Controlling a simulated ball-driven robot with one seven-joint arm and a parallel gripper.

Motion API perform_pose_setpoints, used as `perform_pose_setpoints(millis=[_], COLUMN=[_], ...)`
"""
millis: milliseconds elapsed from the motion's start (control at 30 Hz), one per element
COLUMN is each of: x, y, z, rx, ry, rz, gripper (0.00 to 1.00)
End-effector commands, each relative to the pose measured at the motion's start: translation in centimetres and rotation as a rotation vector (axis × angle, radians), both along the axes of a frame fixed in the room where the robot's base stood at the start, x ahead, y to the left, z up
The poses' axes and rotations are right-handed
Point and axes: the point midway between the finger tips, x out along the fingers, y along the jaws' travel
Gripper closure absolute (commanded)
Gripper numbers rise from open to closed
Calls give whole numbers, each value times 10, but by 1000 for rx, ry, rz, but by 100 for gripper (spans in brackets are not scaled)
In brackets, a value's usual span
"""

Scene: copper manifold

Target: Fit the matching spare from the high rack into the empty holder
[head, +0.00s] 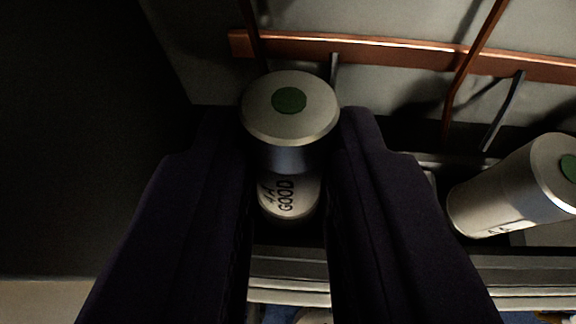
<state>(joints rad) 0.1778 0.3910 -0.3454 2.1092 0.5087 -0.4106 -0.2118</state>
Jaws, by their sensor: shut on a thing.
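A pale metal canister (290,112) stands between the two dark fingers of my gripper (290,135), in the middle of the head view. My gripper is shut on it. Its round top has a green dot, and a white lower part (288,197) reads "GOOD" with smaller marks beside it that I cannot read surely. Its lower end sits low between the fingers, and I cannot tell whether it touches anything below. No empty holder can be made out.
A second pale canister (515,187) with a green dot leans at the right, clear of my gripper. A copper bar (390,50) runs across the back wall, with thin rods in front of it. A grey ledge (275,268) crosses below. The left is dark.

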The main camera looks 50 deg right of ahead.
Motion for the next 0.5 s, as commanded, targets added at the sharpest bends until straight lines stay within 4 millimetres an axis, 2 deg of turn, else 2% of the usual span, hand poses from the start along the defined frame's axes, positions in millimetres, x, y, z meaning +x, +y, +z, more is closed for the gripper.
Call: perform_pose_setpoints(millis=[400, 433, 500], x=[0, 0, 0], y=[0, 0, 0], z=[-9, -9, -9], rx=[0, 0, 1], ry=[0, 0, 1], rz=[0, 0, 0], gripper=[100, 71, 55])
